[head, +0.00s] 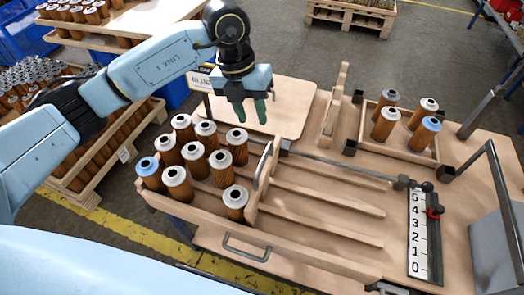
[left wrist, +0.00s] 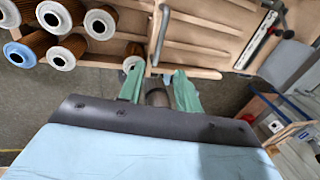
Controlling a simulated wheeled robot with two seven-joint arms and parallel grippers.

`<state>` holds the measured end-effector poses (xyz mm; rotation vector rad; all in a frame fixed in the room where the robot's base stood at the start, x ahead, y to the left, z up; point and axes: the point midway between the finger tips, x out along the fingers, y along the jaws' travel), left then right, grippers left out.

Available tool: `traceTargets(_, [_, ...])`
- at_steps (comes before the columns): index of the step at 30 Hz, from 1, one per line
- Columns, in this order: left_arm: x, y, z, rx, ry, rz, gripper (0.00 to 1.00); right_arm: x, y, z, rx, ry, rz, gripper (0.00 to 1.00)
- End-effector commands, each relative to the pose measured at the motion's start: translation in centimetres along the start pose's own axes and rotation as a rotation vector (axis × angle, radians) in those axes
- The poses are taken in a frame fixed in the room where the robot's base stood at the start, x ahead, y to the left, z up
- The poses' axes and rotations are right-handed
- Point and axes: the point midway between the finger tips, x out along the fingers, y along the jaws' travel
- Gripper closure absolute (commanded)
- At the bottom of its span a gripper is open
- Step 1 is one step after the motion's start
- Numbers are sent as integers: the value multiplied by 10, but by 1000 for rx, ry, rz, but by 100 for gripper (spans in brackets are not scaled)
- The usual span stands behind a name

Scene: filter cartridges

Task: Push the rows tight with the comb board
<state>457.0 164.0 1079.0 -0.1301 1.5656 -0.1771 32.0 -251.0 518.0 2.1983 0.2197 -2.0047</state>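The comb board (head: 264,180) is an upright wooden board with a grey bar handle (head: 263,165), standing across the slatted bench tray. Several brown pleated cartridges (head: 194,158) with pale caps stand upright in uneven rows to its left; one at the left end has a blue cap (head: 148,168). Whether any touches the board is unclear. My left gripper (head: 250,113) has green fingers pointing down, apart and empty, above and behind the board. In the left wrist view the handle (left wrist: 160,36) lies beyond the open fingertips (left wrist: 158,80). My right gripper is not seen.
Right of the board, the slats (head: 330,200) are bare up to a number scale (head: 418,235) with a red marker. A small tray (head: 392,150) at the back right holds several cartridges, one blue-capped. An upright wooden piece (head: 335,110) stands behind. A front handle (head: 246,250) is on the tray edge.

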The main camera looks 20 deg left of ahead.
Motion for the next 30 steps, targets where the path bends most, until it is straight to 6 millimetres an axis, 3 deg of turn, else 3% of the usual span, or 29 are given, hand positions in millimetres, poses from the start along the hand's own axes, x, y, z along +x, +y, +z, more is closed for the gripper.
traceTargets(18, [112,-1,-2,1,5,-1,66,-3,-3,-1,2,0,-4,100])
traceTargets(24, [128,-1,-1,2,3,-1,66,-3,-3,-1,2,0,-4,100])
traceTargets(30, [131,0,-1,2,3,-1,66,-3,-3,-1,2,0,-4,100])
